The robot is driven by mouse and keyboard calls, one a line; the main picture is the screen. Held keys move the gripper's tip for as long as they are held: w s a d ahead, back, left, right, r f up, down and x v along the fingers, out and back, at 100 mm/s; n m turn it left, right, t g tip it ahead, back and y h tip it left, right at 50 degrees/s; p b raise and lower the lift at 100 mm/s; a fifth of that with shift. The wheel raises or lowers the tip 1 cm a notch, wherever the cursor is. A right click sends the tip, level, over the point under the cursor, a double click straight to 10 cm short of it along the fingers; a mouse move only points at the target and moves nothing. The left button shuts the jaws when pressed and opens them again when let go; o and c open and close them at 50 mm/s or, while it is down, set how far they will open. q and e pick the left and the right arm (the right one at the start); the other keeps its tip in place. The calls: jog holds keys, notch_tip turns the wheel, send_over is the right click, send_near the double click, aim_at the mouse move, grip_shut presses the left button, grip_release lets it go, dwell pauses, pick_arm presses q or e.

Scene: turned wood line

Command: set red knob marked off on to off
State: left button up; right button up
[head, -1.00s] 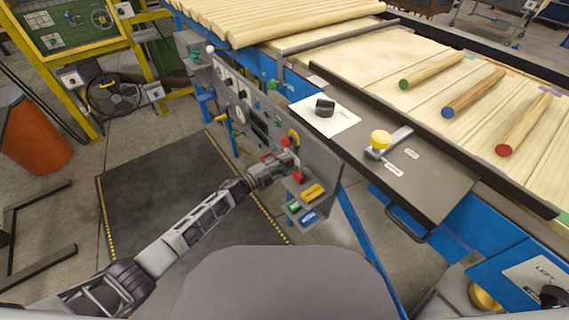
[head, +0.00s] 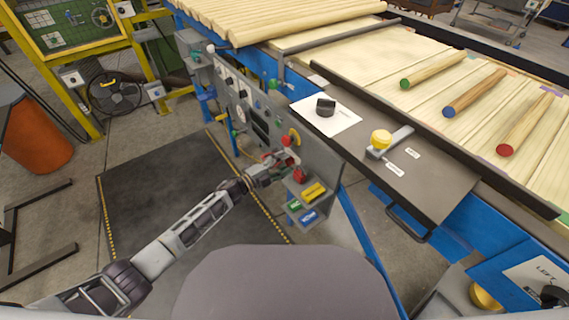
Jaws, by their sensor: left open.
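The grey control panel (head: 315,160) stands on the side of the wood line, left of the table top. A red control (head: 286,140) with yellow-orange behind it sits on the panel just above my left gripper. A second red control (head: 300,175) sits lower, just right of the fingers. I cannot read an off/on marking on either, nor tell a knob's setting. My left gripper (head: 281,161) is open at the panel face, between the two red controls. Whether a finger touches either one is too small to tell. My right gripper is not in view.
Yellow, green and blue blocks or labels (head: 312,192) sit just below the lower red control. The dark floor mat (head: 165,195) beneath my left arm is clear.

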pick_arm(q)
jog(key=v, duration=1.1)
jog(key=shift+a, duration=0.1)
dwell(0.5)
